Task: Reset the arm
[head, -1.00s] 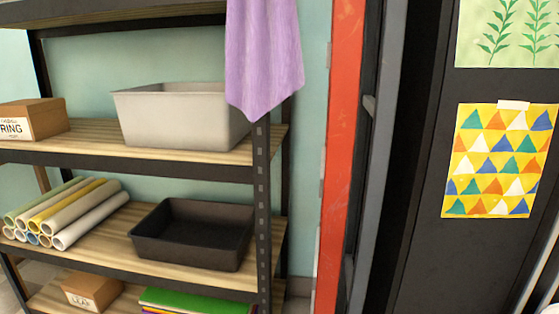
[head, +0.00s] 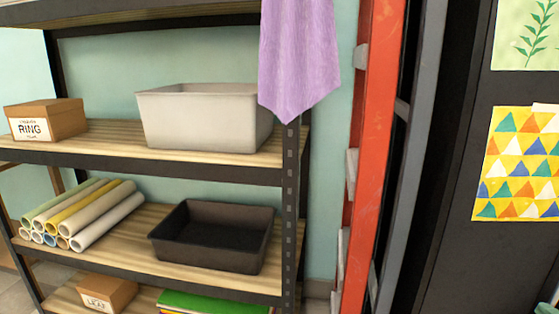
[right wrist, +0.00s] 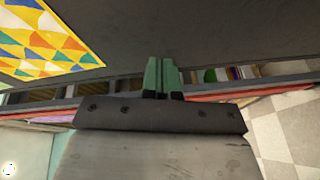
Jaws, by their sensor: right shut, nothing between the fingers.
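My right gripper (right wrist: 162,75) shows in the right wrist view as two green fingers close together. It is shut and empty, with a dark panel surface beyond it. In the head view, only a small pale and green bit at the bottom right corner may be part of my right arm. My left gripper is in neither view.
A shelf rack (head: 215,173) stands at left with a grey bin (head: 200,118), a black tray (head: 190,250), a RING box (head: 62,122) and rolled tubes (head: 105,225). A purple cloth (head: 298,55) hangs at its corner. A red upright (head: 375,130) and a dark panel (head: 445,200) with posters are right.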

